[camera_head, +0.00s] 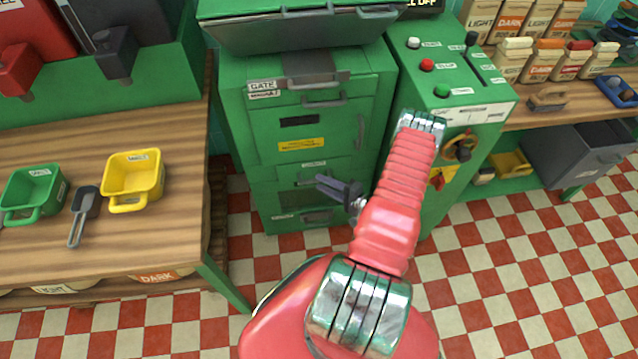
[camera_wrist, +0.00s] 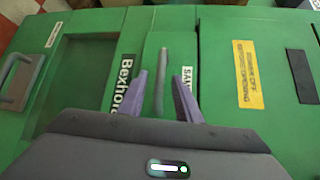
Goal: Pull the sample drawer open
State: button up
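The sample drawer is a narrow green front with a white label beginning "SAM" (camera_wrist: 187,80), partly hidden by a finger in the wrist view. Its dark bar handle (camera_wrist: 163,62) runs lengthwise between my two fingers in that view. In the head view the sample drawer (camera_head: 285,183) is in the green cabinet, below the yellow label. My gripper (camera_head: 321,185) is in front of it, fingers spread; the wrist view shows the open gripper (camera_wrist: 162,84) with the fingers apart on either side of the handle. I cannot tell whether they touch it or how deep they reach. The drawer looks shut.
A lower drawer with a grey handle (camera_wrist: 22,82) is below. A gate panel (camera_head: 310,68) is above. Checkered floor in front is clear.

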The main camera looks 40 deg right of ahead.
jog(key=shift+x, duration=1)
jog(key=shift+c, duration=0.4)
grip_shut()
